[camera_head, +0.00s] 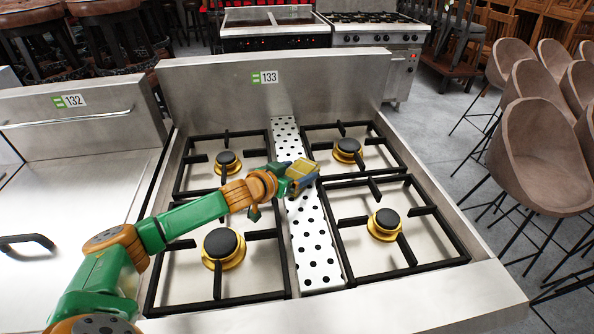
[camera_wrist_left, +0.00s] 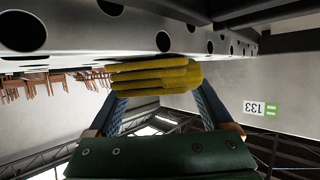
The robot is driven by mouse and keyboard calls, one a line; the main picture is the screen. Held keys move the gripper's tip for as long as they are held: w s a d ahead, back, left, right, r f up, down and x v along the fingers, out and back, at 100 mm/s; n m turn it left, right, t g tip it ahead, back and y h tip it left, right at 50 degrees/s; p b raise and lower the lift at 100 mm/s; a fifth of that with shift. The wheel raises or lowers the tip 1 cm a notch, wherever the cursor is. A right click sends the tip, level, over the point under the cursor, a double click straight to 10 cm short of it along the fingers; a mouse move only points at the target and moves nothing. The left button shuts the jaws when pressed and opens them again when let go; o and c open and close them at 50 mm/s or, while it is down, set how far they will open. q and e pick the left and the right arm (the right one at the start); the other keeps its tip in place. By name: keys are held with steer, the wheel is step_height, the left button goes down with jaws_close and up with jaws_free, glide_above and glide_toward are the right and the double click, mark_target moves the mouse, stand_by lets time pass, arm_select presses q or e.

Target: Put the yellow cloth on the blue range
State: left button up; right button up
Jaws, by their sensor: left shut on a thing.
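The yellow cloth (camera_wrist_left: 155,76) is a folded, ridged bundle between the two blue fingers of my left gripper (camera_wrist_left: 158,112) in the left wrist view. The left gripper (camera_head: 303,178) is shut on it, over the white, black-dotted strip of the range marked 133, between the burners. In the head view the cloth (camera_head: 299,169) shows only as a small yellow patch at the fingers. In the wrist view it is close under the dotted strip (camera_wrist_left: 190,36); whether they touch I cannot tell. The range (camera_head: 205,102) looks steel grey; no blue range shows. My right gripper is not in view.
Black grates (camera_head: 347,287) and brass burners (camera_head: 385,224) flank the dotted strip (camera_head: 318,262). A raised back panel stands behind. A steel unit marked 132 (camera_head: 100,128) adjoins at left. Brown chairs (camera_head: 540,140) stand at right; another range (camera_head: 373,39) is behind.

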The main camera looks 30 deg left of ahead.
arm_select(q)
steer(key=o, duration=1.1)
steer(key=shift+s+r, duration=0.1)
steer(key=shift+s, duration=0.05)
steer(key=p+v, duration=0.4)
steer(key=v, duration=0.6)
steer(key=shift+p+v, duration=0.6)
steer(key=shift+v, duration=0.3)
